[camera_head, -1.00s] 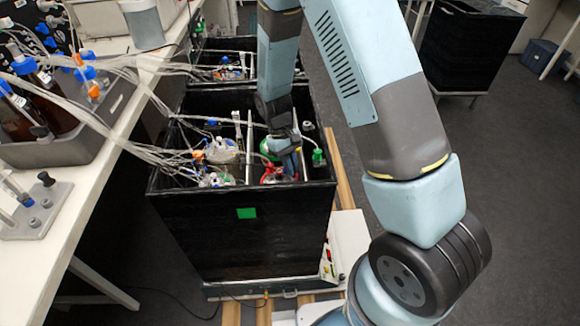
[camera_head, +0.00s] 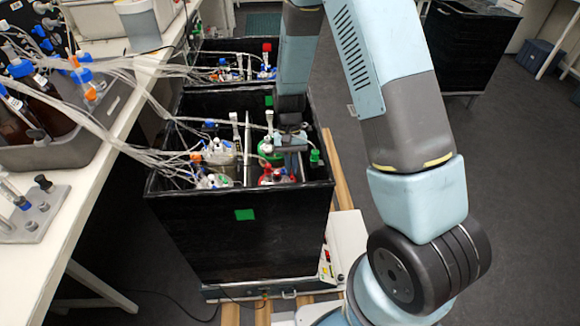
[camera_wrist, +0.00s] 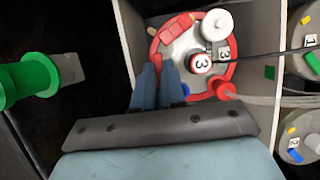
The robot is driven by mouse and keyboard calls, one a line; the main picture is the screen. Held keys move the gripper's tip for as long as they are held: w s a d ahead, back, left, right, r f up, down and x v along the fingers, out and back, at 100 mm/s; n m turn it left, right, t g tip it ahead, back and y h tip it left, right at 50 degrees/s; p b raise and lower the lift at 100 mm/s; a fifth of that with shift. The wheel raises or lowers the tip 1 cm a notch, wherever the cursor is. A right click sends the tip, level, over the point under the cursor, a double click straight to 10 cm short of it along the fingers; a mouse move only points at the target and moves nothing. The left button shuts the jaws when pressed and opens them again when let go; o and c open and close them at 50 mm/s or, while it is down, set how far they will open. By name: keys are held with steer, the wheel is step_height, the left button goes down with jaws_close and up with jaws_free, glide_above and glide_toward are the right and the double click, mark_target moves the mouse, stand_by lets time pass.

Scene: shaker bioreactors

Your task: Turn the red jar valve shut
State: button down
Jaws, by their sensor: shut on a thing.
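The red jar (camera_head: 279,176) stands in the front black box, toward its right side. In the wrist view its red-rimmed lid (camera_wrist: 227,49) carries a white cap, a red cap and a white knob marked 3. My gripper (camera_wrist: 159,66) points down at the lid's left edge, its two blue fingers close together. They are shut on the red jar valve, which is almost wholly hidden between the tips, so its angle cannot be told. A small blue part (camera_wrist: 185,89) sits just right of the fingers.
The black box's wall (camera_head: 240,235) surrounds the jars. A green-lidded jar (camera_head: 268,150) stands behind the red one. Pale tubes (camera_head: 150,125) run in from the left bench. A green cap (camera_wrist: 25,80) lies close left in the wrist view; a grey divider (camera_wrist: 272,45) stands right of the lid.

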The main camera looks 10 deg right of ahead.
stand_by(0.4)
steer(key=c, duration=1.2)
jaws_free()
steer(key=v, duration=1.3)
steer(key=shift+w+r, duration=0.15)
steer(key=shift+r, duration=0.15)
